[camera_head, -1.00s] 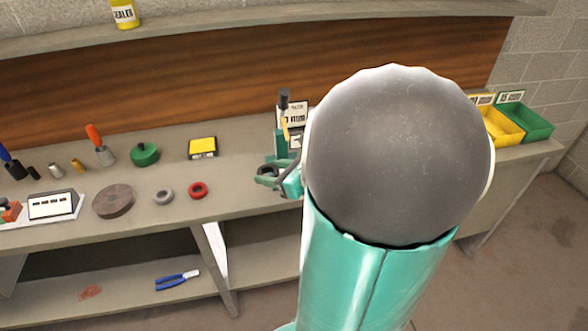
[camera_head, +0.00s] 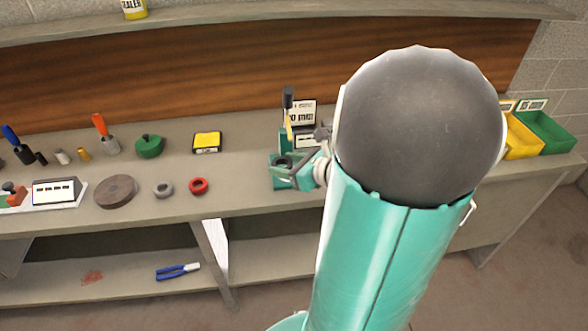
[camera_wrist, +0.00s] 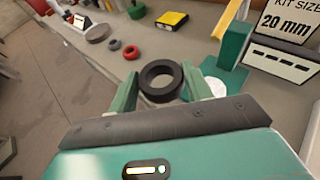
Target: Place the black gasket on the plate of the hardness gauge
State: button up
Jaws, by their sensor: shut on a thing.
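The black gasket (camera_wrist: 160,81) is a thick ring between the two green fingers of my gripper (camera_wrist: 163,92) in the wrist view. My gripper is shut on it, and its hole faces up. The gasket (camera_head: 284,162) also shows small in the head view, in front of the hardness gauge. The gauge (camera_wrist: 234,44) has a green upright and base. Its round white plate (camera_wrist: 217,87) lies just right of the gasket in the wrist view, partly hidden by my right finger. In the head view my arm hides part of the gauge (camera_head: 287,135).
A red ring (camera_head: 198,186), a grey ring (camera_head: 163,189) and a brown disc (camera_head: 115,191) lie to the left on the bench. A yellow-topped box (camera_head: 207,142) is behind them. A "20 mm" sign (camera_wrist: 288,24) stands behind the gauge. Yellow (camera_head: 523,137) and green bins are at right.

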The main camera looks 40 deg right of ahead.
jog(key=w+d+f, duration=0.3)
jog(key=d+f, duration=0.2)
jog(key=w+d+f, duration=0.2)
jog(key=f, duration=0.1)
jog(key=shift+w+d, duration=0.3)
jog(key=shift+w, duration=0.05)
jog(key=shift+f, duration=1.5)
jog(key=shift+f, duration=0.1)
jog(key=o, duration=1)
jog(key=shift+c, duration=0.2)
